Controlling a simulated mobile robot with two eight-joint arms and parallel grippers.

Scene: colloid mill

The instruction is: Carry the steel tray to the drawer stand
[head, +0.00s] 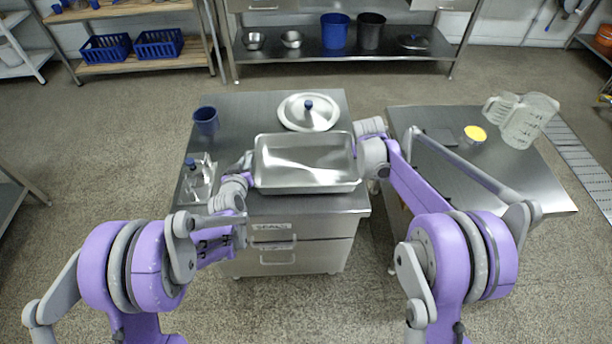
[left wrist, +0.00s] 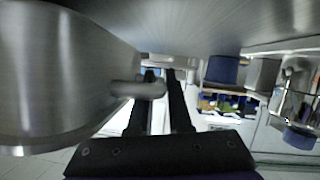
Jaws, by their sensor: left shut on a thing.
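The steel tray (head: 306,187), shallow, rectangular and empty, is level over the front part of the drawer stand (head: 210,148). I cannot tell whether it touches the top. The stand is a steel cabinet with labelled drawers in front. My left gripper (head: 248,165) is at the tray's left end. In the left wrist view its dark fingers (left wrist: 164,80) are shut on the tray's handle (left wrist: 138,89), beside the tray's wall (left wrist: 60,75). My right arm reaches the tray's right end; its fingers are hidden behind the wrist.
On the stand are a round steel lid (head: 308,113) behind the tray, a blue cup (head: 206,121) and a clear container (head: 199,180) at left. A second steel table (head: 480,190) at right holds clear jugs (head: 528,121) and a yellow-topped pot (head: 475,134). A gap separates the tables.

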